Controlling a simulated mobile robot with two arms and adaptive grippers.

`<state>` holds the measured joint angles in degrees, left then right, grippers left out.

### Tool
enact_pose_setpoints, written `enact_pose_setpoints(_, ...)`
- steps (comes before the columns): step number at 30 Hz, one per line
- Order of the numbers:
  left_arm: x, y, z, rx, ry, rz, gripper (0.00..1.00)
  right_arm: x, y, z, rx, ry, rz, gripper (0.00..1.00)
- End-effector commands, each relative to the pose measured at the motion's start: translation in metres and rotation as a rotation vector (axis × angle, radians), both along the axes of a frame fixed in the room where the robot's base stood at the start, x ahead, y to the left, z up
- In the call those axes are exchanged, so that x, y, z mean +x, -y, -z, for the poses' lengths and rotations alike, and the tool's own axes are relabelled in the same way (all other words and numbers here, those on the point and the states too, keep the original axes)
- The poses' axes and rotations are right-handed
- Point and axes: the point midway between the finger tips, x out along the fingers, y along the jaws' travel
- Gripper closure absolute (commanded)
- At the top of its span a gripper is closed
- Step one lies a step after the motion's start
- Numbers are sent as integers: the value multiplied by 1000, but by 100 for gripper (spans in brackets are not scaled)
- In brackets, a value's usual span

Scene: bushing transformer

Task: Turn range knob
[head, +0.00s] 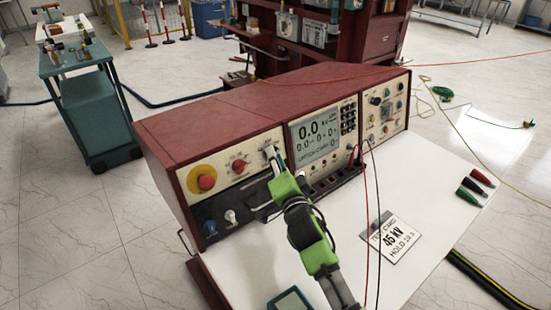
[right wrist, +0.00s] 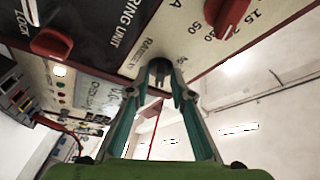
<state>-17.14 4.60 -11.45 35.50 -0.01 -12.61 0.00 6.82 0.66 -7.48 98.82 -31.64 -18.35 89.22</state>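The red test console (head: 235,110) stands on a white table with its cream and dark front panel facing me. In the right wrist view the black range knob (right wrist: 159,70) sits on the cream panel beside the printed word RANGE kV. My right gripper (right wrist: 155,86) is at this knob with one teal finger on each side. The fingers are spread; the right fingertip is close to the knob, and a small gap shows at the left one. In the head view the right gripper (head: 272,158) covers most of the knob. My left gripper is not in view.
A red knob (right wrist: 228,14) with numbers lies close to the range knob. A red emergency button (head: 206,182) is at the panel's left. Red and black leads (head: 366,190) hang from the panel's right part. A card (head: 391,238) reading 45 kV lies on the table.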

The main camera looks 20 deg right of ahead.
Motion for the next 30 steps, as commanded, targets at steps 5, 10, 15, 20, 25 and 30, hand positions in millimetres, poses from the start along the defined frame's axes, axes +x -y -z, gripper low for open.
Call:
enact_pose_setpoints(5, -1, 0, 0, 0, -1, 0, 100, 0, 0, 0, 0, 0, 0, 100)
enact_pose_setpoints(10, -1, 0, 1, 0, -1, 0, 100, 0, 0, 1, -4, 2, -1, 100)
enact_pose_setpoints(15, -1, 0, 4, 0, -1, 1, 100, 0, 1, 2, -39, 15, -10, 100)
enact_pose_setpoints(20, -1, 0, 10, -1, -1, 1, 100, 0, 1, 4, -116, 41, -29, 100)
enact_pose_setpoints(25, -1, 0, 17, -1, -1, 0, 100, 0, 3, 5, -241, 87, -62, 100)
enact_pose_setpoints(30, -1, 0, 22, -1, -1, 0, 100, 0, 5, 6, -390, 140, -99, 100)
